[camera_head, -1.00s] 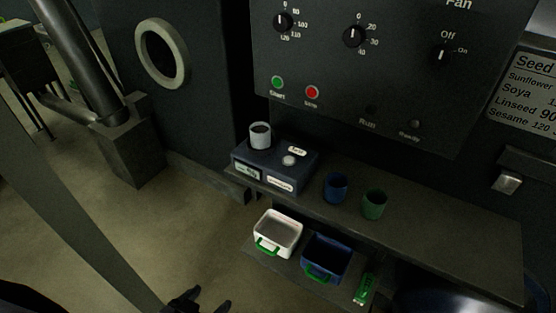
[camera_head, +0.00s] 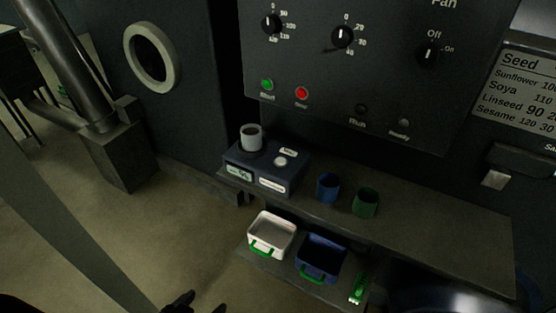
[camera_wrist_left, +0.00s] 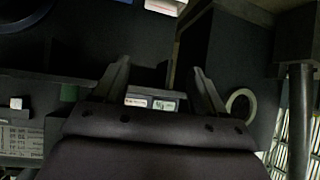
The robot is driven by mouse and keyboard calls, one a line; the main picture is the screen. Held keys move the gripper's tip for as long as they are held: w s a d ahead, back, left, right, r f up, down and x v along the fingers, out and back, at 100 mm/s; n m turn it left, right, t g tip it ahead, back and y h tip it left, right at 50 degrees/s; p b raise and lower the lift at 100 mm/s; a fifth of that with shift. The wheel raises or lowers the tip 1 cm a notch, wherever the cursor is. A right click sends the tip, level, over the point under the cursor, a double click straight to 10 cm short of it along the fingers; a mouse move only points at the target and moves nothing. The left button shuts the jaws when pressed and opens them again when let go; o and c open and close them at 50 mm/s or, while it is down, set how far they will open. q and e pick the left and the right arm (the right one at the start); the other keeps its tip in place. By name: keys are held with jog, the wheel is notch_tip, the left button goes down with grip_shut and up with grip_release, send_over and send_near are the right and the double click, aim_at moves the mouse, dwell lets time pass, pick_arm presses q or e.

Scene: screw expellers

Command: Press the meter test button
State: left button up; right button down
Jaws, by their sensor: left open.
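The meter (camera_head: 252,166) is a dark blue box on the left end of the shelf, with a display and a label on its front. Its round pale button (camera_head: 281,161) is on top, beside a small white label. A white cup (camera_head: 251,137) with dark contents stands on the meter's left part. My left gripper (camera_head: 200,305) is at the bottom edge, in front of the shelf and well apart from the meter. In the left wrist view, its open, empty fingers (camera_wrist_left: 162,75) frame the meter's front (camera_wrist_left: 150,103), seen upside down. My right gripper is not in view.
A blue cup (camera_head: 327,187) and a green cup (camera_head: 365,202) stand right of the meter. On the lower shelf are a white bin (camera_head: 270,236), a blue bin (camera_head: 320,259) and a green object (camera_head: 358,289). The control panel (camera_head: 340,80) rises behind.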

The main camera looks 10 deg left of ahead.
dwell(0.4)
pick_arm(q)
grip_shut()
dwell(1.5)
